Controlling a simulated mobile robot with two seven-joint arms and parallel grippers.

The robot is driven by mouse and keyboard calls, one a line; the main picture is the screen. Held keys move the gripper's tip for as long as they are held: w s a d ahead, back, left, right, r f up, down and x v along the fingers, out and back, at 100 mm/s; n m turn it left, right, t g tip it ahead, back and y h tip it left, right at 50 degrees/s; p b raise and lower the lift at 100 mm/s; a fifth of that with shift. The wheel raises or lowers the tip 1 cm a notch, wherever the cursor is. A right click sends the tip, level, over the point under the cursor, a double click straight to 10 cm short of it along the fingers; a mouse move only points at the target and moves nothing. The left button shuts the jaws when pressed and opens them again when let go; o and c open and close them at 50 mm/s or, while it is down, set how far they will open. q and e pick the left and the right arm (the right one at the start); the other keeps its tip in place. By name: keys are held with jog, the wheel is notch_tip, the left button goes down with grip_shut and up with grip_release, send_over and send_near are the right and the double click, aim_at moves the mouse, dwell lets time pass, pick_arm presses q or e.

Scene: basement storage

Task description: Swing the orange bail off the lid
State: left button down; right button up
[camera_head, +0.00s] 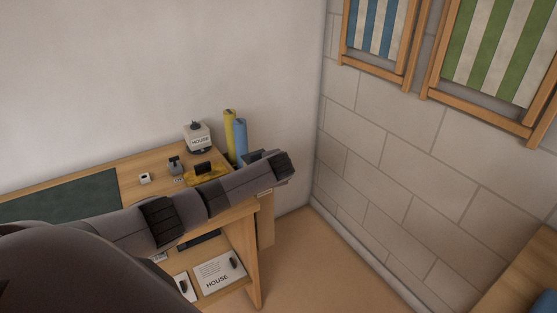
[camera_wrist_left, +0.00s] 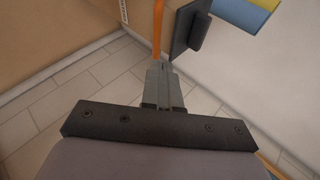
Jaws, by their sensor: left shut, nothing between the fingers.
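My left gripper (camera_wrist_left: 162,70) is shut and empty in the left wrist view. A thin orange strip (camera_wrist_left: 157,25), which may be the bail, runs down from the top edge to just behind my fingertips; I cannot tell whether they touch. A dark plate with a raised block (camera_wrist_left: 188,30), possibly the lid, lies just right of the strip. In the head view my left arm crosses the bench from the left, and its fingers are not clear. The bail cannot be made out there. My right gripper is not in view.
The bench (camera_head: 140,165) holds a white HOUSE jar (camera_head: 199,138), a yellow roll (camera_head: 229,130), a blue roll (camera_head: 240,142) and a yellow item (camera_head: 196,180) partly behind my arm. Block wall (camera_head: 390,160) stands right. The floor (camera_head: 300,260) between is clear.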

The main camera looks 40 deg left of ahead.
pick_arm(q)
jog(key=v, duration=0.9)
jog(key=shift+r+p, duration=0.3)
jog(key=shift+r, duration=0.2)
jog(key=shift+d+f, duration=0.1)
